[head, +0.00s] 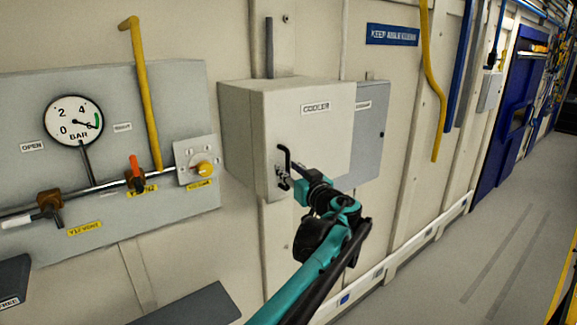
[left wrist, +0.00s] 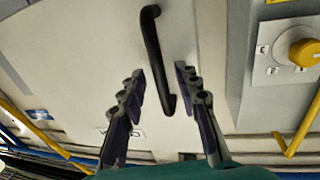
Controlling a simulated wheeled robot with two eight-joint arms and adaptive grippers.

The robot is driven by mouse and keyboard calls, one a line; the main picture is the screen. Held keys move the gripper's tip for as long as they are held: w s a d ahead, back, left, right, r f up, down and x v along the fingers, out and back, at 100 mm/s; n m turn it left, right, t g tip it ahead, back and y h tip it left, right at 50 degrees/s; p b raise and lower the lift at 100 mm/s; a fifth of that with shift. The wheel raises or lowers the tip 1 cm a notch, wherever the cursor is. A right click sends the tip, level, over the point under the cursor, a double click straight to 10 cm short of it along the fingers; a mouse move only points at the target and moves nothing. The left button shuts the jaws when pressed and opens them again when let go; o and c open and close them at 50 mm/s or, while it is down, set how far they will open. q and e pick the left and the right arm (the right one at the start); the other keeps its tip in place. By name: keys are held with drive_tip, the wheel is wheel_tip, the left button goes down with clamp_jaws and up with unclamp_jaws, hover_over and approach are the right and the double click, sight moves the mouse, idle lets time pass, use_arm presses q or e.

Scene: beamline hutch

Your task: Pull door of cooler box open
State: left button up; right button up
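The cooler box (head: 235,130) is a pale, wall-mounted box labelled "COOLER". Its front door (head: 325,135) looks shut. A black bar handle (head: 288,153) is on the door's left part; in the left wrist view the handle (left wrist: 152,40) runs down between my fingers. My left gripper (head: 284,179) is at the lower end of the handle in the head view. In the left wrist view the left gripper (left wrist: 160,73) is open, with a gap on each side of the handle. Contact is not visible. My right gripper is in neither view.
Left of the box is a gauge panel (head: 40,110) with valves and a yellow knob (head: 205,169). A grey box (head: 370,130) sits close on the right. A yellow pipe (head: 430,75) runs down the wall. Open floor (head: 500,245) lies to the right.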

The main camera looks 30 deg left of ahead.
use_arm(q)
drive_tip(key=shift+w+a, duration=0.25)
drive_tip(key=shift+a, duration=0.2)
drive_tip(key=shift+s, duration=0.1)
clamp_jaws()
